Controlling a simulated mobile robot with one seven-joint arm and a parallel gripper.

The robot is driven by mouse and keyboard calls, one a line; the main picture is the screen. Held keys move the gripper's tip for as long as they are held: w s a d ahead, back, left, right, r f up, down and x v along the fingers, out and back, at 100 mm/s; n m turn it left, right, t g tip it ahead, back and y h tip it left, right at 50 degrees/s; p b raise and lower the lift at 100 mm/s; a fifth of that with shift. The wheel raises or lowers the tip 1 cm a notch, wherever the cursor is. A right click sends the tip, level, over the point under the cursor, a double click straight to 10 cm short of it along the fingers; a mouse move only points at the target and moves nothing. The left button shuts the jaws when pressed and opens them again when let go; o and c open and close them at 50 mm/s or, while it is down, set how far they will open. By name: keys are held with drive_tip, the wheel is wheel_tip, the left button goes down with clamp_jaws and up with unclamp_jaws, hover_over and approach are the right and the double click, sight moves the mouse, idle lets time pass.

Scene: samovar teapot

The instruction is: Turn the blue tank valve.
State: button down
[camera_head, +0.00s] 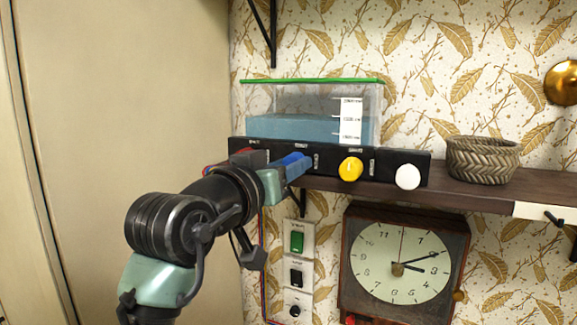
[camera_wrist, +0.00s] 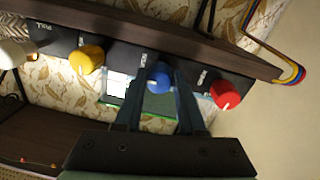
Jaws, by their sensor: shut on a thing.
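The blue tank valve (camera_wrist: 159,77) is a round blue knob on the black panel, between the red and yellow knobs in the wrist view. My gripper (camera_wrist: 160,88) has its two fingers on either side of the blue knob, shut on it. In the head view my gripper (camera_head: 290,168) reaches up to the black panel (camera_head: 328,160) from the left, and its fingers hide the blue knob there. The clear tank (camera_head: 310,118) with blue water and a green rim stands behind the panel.
The yellow knob (camera_head: 350,169) and white knob (camera_head: 407,177) are to the right; the red knob (camera_wrist: 225,94) is close beside my fingers. A woven basket (camera_head: 482,160) stands on the shelf (camera_head: 470,193). Below are wall switches (camera_head: 297,242) and a clock (camera_head: 402,262).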

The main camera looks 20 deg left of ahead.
drive_tip(key=shift+d+n+t+y+p, duration=0.2)
drive_tip(key=shift+n+p, duration=1.5)
drive_tip(key=shift+n, duration=2.9)
drive_tip(key=shift+a+n+t+y+p, duration=0.1)
drive_tip(key=shift+n+y+p, duration=0.2)
drive_tip(key=shift+n+p, duration=2.85)
drive_tip(key=n+b, duration=0.3)
drive_tip(key=c, duration=0.5)
unclamp_jaws()
